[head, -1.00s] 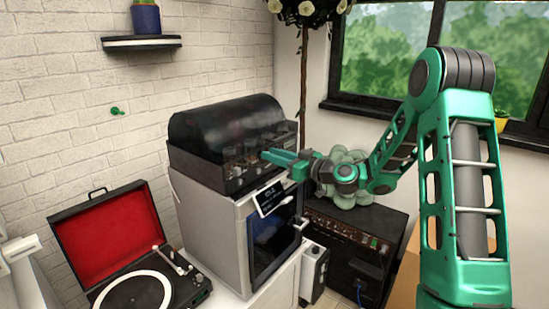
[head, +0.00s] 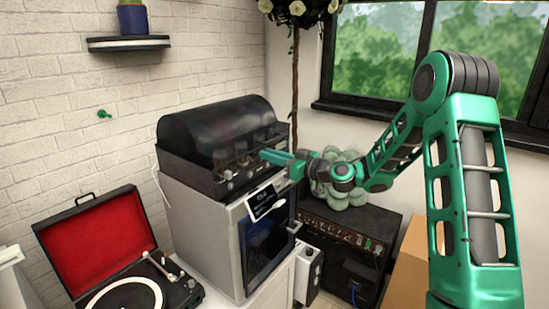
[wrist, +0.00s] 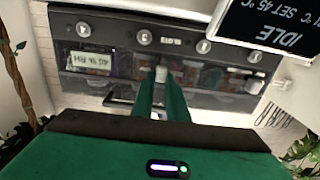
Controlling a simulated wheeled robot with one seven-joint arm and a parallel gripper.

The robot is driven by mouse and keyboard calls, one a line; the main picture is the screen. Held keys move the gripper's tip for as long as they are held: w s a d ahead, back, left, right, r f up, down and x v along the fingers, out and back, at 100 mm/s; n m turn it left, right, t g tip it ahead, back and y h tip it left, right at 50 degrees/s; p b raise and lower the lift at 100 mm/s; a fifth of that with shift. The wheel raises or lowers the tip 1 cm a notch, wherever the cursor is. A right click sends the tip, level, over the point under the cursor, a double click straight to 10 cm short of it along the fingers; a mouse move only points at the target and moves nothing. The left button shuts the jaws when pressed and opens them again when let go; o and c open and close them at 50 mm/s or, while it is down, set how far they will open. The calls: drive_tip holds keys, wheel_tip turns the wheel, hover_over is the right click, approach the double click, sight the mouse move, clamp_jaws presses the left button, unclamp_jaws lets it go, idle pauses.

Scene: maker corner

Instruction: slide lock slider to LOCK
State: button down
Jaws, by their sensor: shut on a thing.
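A dark dry box (head: 225,135) with a rounded black lid stands on top of a grey cabinet. Its front panel (wrist: 115,40) fills the top of the wrist view, upside down, with several round knobs and a small label (wrist: 171,41). My gripper (head: 265,155) is at this front panel in the head view. In the wrist view its green fingers (wrist: 162,82) are close together on a small pale tab, which I take for the lock slider (wrist: 161,72). The fingers hide part of the tab and of its track. I cannot read the slider's position.
A display card reading IDLE (wrist: 272,25) juts out beside the fingers; it also shows in the head view (head: 264,201). An open red-lined turntable (head: 100,245) stands at the left.

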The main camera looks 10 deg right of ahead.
drive_tip(key=c, duration=1.7)
unclamp_jaws()
drive_tip(key=shift+w+d, duration=0.2)
drive_tip(key=shift+d, duration=0.25)
drive_tip(key=shift+a, duration=0.15)
drive_tip(key=v, duration=1)
drive_tip(key=shift+s+d, duration=0.2)
drive_tip(key=shift+s, duration=0.1)
